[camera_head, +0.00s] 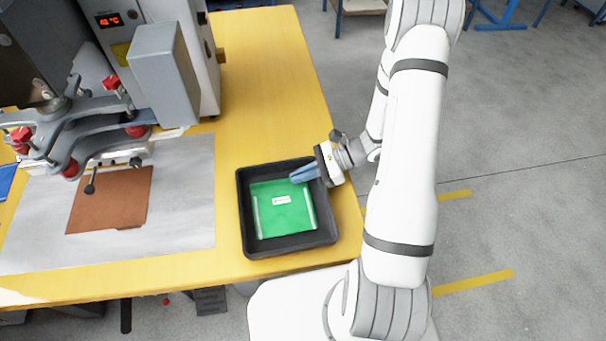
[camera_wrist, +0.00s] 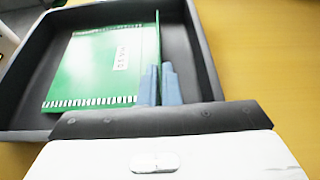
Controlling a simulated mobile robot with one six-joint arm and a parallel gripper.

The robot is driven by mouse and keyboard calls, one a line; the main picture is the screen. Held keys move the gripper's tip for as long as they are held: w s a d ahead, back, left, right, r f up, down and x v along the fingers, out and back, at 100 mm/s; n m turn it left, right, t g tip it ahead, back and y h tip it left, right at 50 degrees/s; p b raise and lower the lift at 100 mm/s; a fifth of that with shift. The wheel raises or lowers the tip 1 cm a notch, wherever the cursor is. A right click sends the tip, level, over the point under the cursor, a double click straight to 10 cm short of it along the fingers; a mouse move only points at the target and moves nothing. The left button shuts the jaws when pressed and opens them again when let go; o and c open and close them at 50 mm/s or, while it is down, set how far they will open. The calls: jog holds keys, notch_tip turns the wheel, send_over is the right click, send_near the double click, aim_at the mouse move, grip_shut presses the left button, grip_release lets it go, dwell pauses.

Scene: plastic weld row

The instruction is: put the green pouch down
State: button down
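The green pouch (camera_head: 283,215) is flat and rectangular, with a small white label and pale strips along its sides. It lies within the walls of a black tray (camera_head: 244,233). My gripper (camera_head: 304,174) reaches in over the tray's right side, its blue fingers at the pouch's upper right corner. In the wrist view the two fingers (camera_wrist: 160,85) are close together, with the edge of the pouch (camera_wrist: 95,65) running in between them. The gripper looks shut on that edge. I cannot tell whether the pouch's underside fully touches the tray floor.
The tray stands on a yellow table (camera_head: 262,60) near its right edge. To the left are a grey machine (camera_head: 165,75) with a clamp arm and a brown sheet (camera_head: 112,200) on a pale metal plate (camera_head: 185,240). The table behind the tray is clear.

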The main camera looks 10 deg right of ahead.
jog(key=shift+s+f, duration=0.1)
jog(key=shift+f, duration=0.05)
jog(key=shift+s+f+b, duration=0.25)
jog(key=shift+f+b, duration=0.4)
jog(key=shift+f, duration=0.05)
jog(key=c, duration=1.7)
grip_release()
jog(key=shift+s+a, duration=0.1)
jog(key=shift+r+p, duration=0.3)
jog(key=shift+o, duration=0.3)
jog(key=v, duration=1.2)
jog(key=shift+w+r, duration=0.4)
jog(key=shift+r, duration=0.05)
jog(key=s+a+r+n+t+h, duration=0.1)
jog(key=s+a+r+n+h, duration=0.2)
jog(key=s+r+n+h, duration=0.3)
jog(key=s+a+r+n+t+h, duration=0.1)
jog(key=s+a+r+n+h, duration=0.2)
jog(key=r+n, duration=0.9)
jog(key=s+h, duration=0.3)
jog(key=h, duration=0.1)
jog(key=shift+s+r, duration=0.15)
jog(key=shift+r, duration=0.25)
